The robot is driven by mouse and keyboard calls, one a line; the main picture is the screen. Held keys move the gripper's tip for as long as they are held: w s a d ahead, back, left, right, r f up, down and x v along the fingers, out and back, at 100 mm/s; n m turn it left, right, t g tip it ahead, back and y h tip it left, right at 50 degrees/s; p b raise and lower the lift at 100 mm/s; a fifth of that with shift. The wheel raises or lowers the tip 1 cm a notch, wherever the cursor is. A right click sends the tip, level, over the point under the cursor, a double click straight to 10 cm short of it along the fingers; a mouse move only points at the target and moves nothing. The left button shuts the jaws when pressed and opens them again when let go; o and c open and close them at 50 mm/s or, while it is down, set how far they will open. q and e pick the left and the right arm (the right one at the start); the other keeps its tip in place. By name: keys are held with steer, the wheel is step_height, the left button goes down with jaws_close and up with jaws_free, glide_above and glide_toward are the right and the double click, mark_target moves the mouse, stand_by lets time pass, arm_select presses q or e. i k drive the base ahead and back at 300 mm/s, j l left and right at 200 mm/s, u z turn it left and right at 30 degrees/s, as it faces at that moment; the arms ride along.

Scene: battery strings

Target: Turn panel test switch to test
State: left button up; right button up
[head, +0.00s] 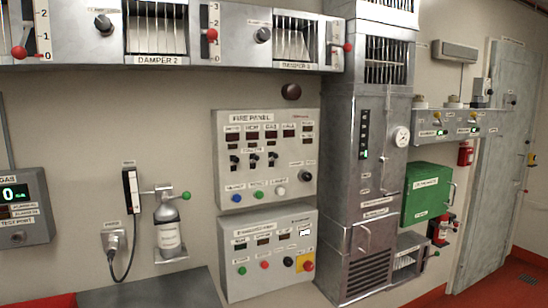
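The fire panel (288,160) is a grey wall box in the middle of the head view, labelled FIRE PANEL. It carries several dark displays along the top and a row of small black toggles (253,159). A black rotary knob (305,176) sits at its lower right, with a small label above it. Blue, green and white buttons line its bottom edge. The labels are too small to read, so I cannot tell which control is the test switch or how it is set. Neither of my grippers is in view.
Below is another grey panel (262,285) with coloured buttons and a red emergency-type button (308,266). A grey cylinder (167,228) stands on a wall bracket at left. A tall metal cabinet (378,110) stands close at right. Overhead is a damper unit (230,50). The panel front is unobstructed.

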mark_target(307, 176)
steer(key=u, duration=0.25)
steer(key=i+l+u, duration=0.15)
steer(key=l+u, duration=0.15)
steer(key=i+l+u, duration=0.15)
steer(key=l+u, duration=0.5)
steer(key=i+l, duration=0.05)
steer(key=l, duration=0.05)
